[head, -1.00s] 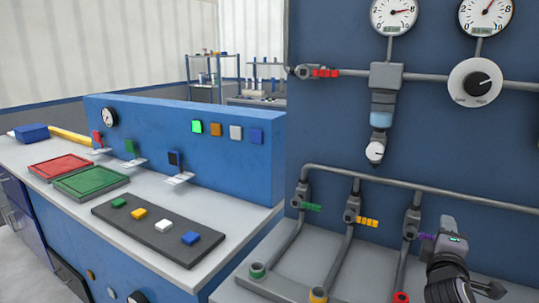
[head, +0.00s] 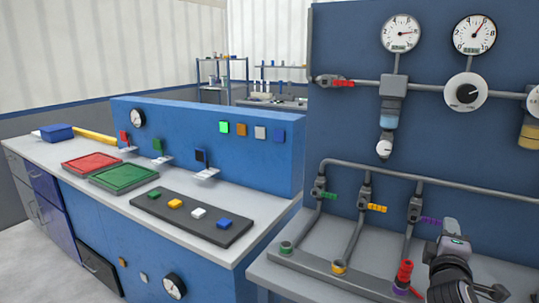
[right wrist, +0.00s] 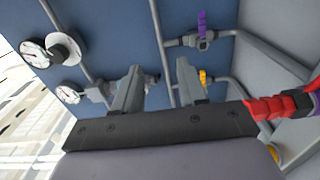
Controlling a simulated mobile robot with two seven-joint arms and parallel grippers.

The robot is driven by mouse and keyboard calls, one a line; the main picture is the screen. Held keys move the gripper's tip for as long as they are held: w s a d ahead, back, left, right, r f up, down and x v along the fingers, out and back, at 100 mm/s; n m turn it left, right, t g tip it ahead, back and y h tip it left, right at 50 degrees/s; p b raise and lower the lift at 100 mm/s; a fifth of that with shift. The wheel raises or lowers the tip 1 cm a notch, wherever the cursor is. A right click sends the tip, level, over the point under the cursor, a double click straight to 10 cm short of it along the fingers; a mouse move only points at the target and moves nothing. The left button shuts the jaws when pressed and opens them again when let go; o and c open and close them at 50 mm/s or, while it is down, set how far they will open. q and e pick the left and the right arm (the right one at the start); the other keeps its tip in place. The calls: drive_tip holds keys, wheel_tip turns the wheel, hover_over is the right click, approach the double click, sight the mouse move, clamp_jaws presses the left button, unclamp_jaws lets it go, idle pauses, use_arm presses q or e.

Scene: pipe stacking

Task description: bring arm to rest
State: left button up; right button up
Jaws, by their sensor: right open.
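My right gripper (head: 455,232) is at the lower right of the head view, in front of the blue pipe panel (head: 450,130). In the right wrist view its two fingers (right wrist: 158,85) stand apart with nothing between them. A red pipe piece (head: 404,272) stands upright on the pipe base, just left of my right arm. In the right wrist view red pipe parts (right wrist: 272,107) show at the right edge, beside the gripper and apart from its fingers. My left gripper is in neither view.
Valves with green (head: 329,196), yellow (head: 377,208) and purple (head: 431,221) handles line the panel. Green (head: 286,247) and yellow (head: 338,267) pipe ends sit on the base. A bench holds a red tray (head: 92,163), a green tray (head: 124,177) and a dark button board (head: 225,229).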

drive_tip(key=s+a+f+m+g+y, duration=0.2)
drive_tip(key=s+a+f+m+g, duration=0.1)
drive_tip(key=s+f, duration=0.4)
drive_tip(key=s+a+f+m+g+y, duration=0.2)
drive_tip(key=s+a+f, duration=0.1)
drive_tip(key=s+f, duration=0.35)
drive_tip(key=s+a+f+m+g+y, duration=0.1)
drive_tip(key=s+a+f+g+y, duration=0.15)
drive_tip(key=s, duration=0.45)
drive_tip(key=s+a+f+m+g+y, duration=0.1)
drive_tip(key=s+a+f+m+g, duration=0.1)
drive_tip(key=s+a, duration=0.3)
drive_tip(key=s+a+f+m+g+y, duration=0.1)
drive_tip(key=s+a+f+g+y, duration=0.1)
drive_tip(key=s, duration=0.6)
drive_tip(key=w+a+f+t+y+b, duration=0.1)
drive_tip(key=w+f+t, duration=0.4)
drive_tip(key=f, duration=0.6)
drive_tip(key=shift+w+a+t+y+b, duration=0.25)
drive_tip(key=shift+a+t+y, duration=0.2)
drive_tip(key=shift+a+t, duration=0.55)
